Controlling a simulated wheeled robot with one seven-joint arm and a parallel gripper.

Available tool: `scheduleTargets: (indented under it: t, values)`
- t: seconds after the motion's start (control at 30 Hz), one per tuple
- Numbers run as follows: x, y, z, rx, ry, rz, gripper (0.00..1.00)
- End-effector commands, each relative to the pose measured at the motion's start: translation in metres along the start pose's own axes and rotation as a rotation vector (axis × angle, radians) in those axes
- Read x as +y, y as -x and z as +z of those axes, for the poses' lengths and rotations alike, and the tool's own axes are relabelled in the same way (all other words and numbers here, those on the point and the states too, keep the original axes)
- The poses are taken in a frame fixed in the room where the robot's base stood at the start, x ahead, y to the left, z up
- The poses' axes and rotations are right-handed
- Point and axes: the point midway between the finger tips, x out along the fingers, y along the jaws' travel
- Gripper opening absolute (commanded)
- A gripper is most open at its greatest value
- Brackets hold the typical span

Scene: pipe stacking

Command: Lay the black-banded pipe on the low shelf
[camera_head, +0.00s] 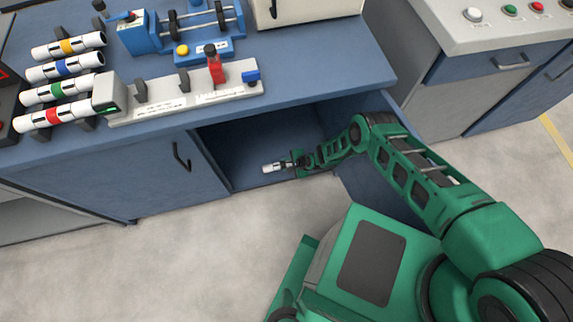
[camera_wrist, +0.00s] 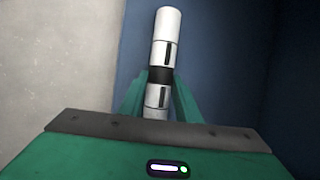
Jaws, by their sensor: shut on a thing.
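The black-banded pipe (camera_head: 271,168) is white with a black band. My gripper (camera_head: 290,164) is shut on it, inside the open lower compartment of the blue cabinet. In the wrist view the pipe (camera_wrist: 166,42) points away from me between the fingers of my gripper (camera_wrist: 159,88), which close near its black band. The low shelf (camera_head: 246,180) is the floor of that compartment. The pipe is low over it; I cannot tell whether it touches. The pipe's near end is hidden by my gripper.
On the cabinet top (camera_head: 300,88), several banded pipes (camera_head: 67,68) lie on a rack at the left, beside a grey fixture (camera_head: 185,95) and a blue device (camera_head: 180,30). A closed cabinet door (camera_head: 130,180) is left of the opening; an open door (camera_head: 372,185) is right.

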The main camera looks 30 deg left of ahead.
Motion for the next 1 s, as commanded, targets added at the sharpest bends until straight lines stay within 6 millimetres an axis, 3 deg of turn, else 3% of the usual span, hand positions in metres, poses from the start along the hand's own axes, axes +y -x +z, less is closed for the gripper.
scheduleTargets:
  t: [0.23, 0.27, 0.33, 1.0]
  values:
    - [0.001, -0.003, -0.001, 0.0, 0.0, 0.0, 0.0]
    - [0.001, -0.003, -0.001, 0.0, 0.0, 0.0, 0.37]
    - [0.001, -0.003, -0.001, 0.0, 0.0, 0.0, 0.52]
    - [0.012, -0.003, -0.001, 0.001, -0.002, 0.017, 0.52]
